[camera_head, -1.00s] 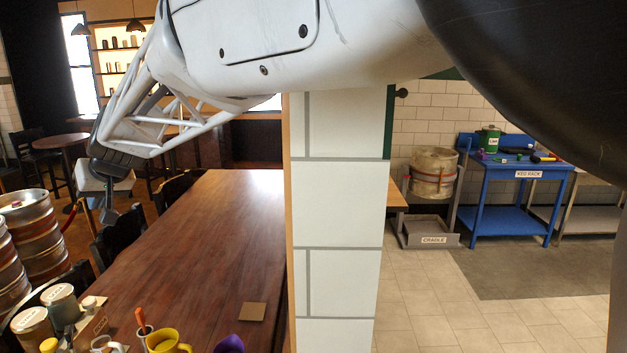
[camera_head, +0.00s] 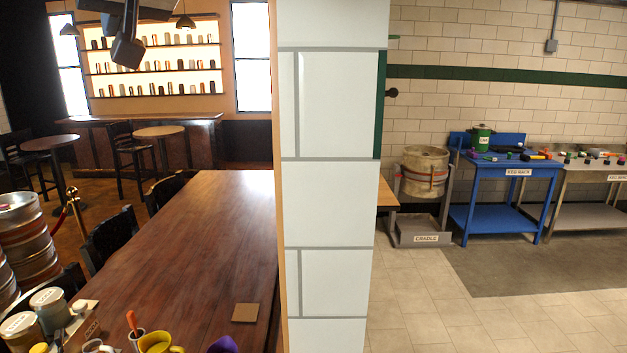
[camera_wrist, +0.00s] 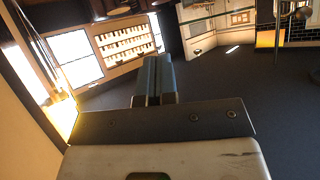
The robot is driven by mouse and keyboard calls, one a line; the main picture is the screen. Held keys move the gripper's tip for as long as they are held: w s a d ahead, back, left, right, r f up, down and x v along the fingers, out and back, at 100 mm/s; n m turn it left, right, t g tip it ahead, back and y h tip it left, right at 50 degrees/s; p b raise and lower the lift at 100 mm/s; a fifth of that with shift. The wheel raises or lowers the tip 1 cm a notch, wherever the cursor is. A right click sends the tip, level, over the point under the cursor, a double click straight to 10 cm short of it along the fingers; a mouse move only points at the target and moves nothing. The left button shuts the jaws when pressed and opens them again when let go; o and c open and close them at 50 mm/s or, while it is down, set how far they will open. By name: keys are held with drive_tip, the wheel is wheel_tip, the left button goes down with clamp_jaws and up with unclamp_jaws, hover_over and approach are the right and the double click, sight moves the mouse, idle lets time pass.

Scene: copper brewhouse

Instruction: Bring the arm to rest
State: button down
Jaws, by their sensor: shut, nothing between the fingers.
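My gripper (camera_head: 127,45) shows at the top left of the head view, high in front of the back bar shelves. Only its dark end is in view there, and the rest of my arm is out of frame. In the wrist view my gripper (camera_wrist: 153,75) has its two fingers pressed together and nothing between them. The fingers point out over open dark floor, clear of any surface.
A long wooden table (camera_head: 190,235) runs along the left, with canisters, a yellow mug (camera_head: 160,342) and a coaster (camera_head: 246,313). A white tiled pillar (camera_head: 325,200) stands at its right edge. A keg cradle (camera_head: 420,232) and blue rack (camera_head: 505,215) stand beyond, with open floor before them.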

drive_tip(key=s+d+f+t+h, duration=0.1)
drive_tip(key=s+d+t, duration=0.15)
drive_tip(key=d, duration=0.75)
drive_tip(key=s+d+f+t+h, duration=0.15)
drive_tip(key=s+d, duration=0.25)
drive_tip(key=d, duration=0.5)
drive_tip(key=s+d+t+h, duration=0.2)
drive_tip(key=s+d+t, duration=0.15)
drive_tip(key=d, duration=0.65)
drive_tip(key=w+d+f+m+g+h, duration=0.2)
drive_tip(key=d+f, duration=0.1)
drive_tip(key=f, duration=0.5)
drive_tip(key=w+d+f+m+g+h, duration=0.1)
drive_tip(key=d+f+m+g+h, duration=0.15)
drive_tip(key=f, duration=0.65)
drive_tip(key=w+d+f+m+g+h, duration=0.15)
drive_tip(key=d+f, duration=0.25)
drive_tip(key=f, duration=0.4)
drive_tip(key=s+d+f+m+g, duration=0.1)
drive_tip(key=s+d+f+g, duration=0.1)
drive_tip(key=f, duration=0.7)
drive_tip(key=s+d+f+m+g+y, duration=0.1)
drive_tip(key=s+d+f+g, duration=0.1)
drive_tip(key=f+g, duration=0.3)
wheel_tip(320, 180, down, 4)
drive_tip(key=shift+s+r+m, duration=0.15)
drive_tip(key=shift+s+m, duration=0.25)
drive_tip(key=shift+s, duration=0.05)
